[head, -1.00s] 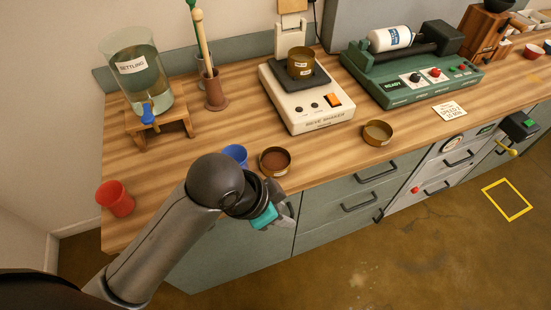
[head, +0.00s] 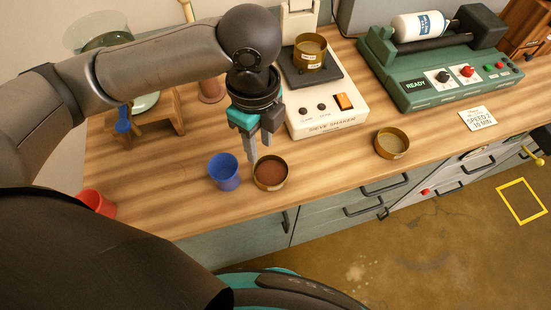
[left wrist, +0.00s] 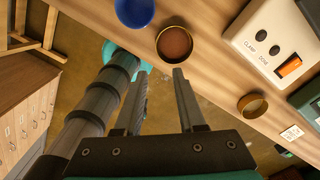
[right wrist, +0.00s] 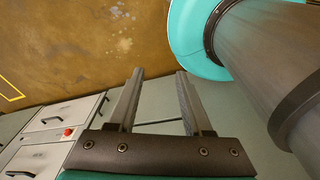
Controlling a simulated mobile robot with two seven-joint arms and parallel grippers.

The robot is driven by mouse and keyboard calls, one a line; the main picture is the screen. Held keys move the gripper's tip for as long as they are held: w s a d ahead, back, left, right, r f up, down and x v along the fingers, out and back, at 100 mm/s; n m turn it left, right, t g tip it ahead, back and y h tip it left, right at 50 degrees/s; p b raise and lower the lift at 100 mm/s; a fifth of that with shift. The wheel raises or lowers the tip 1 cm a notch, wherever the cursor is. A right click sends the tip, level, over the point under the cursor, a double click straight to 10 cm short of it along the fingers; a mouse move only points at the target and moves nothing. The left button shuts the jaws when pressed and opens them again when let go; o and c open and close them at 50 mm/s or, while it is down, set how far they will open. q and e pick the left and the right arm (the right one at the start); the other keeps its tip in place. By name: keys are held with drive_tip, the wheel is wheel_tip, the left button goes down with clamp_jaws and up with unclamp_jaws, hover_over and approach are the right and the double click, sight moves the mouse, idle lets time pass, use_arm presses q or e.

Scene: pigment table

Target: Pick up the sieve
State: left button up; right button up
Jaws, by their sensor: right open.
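Several round brass sieve-like pans are in view. One holding reddish-brown powder (head: 270,174) sits near the counter's front edge and also shows in the left wrist view (left wrist: 175,44). A second with a pale inside (head: 392,143) stands further right, also in the left wrist view (left wrist: 252,105). A third pan (head: 310,52) is on the sieve shaker. My left gripper (head: 259,156) points down just behind the powder pan, fingers apart and empty; contact cannot be told. My right gripper (right wrist: 160,72) is open and empty, seen only in its wrist view, away from the pans.
A blue cup (head: 223,172) stands close left of the powder pan. A red cup (head: 98,204) is at the left edge. The sieve shaker (head: 330,118) and green roller machine (head: 432,88) stand behind. Bare wood lies between the two front pans.

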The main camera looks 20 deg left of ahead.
use_arm(q)
wheel_tip(320, 180, down, 6)
drive_tip(key=b, duration=0.2)
hover_over(260, 183)
drive_tip(key=f, duration=0.4)
drive_tip(key=shift+d, duration=0.2)
wheel_tip(260, 183, down, 4)
drive_tip(key=shift+a+f+b, duration=0.15)
drive_tip(key=shift+f+b, duration=0.1)
drive_tip(key=shift+b, duration=0.3)
use_arm(e)
drive_tip(key=s+f, duration=0.2)
drive_tip(key=f, duration=0.1)
drive_tip(key=shift+s+d+f, duration=0.1)
drive_tip(key=shift+s+f, duration=0.05)
drive_tip(key=shift+s, duration=0.2)
use_arm(q)
clamp_jaws()
use_arm(e)
drive_tip(key=shift+s, duration=0.15)
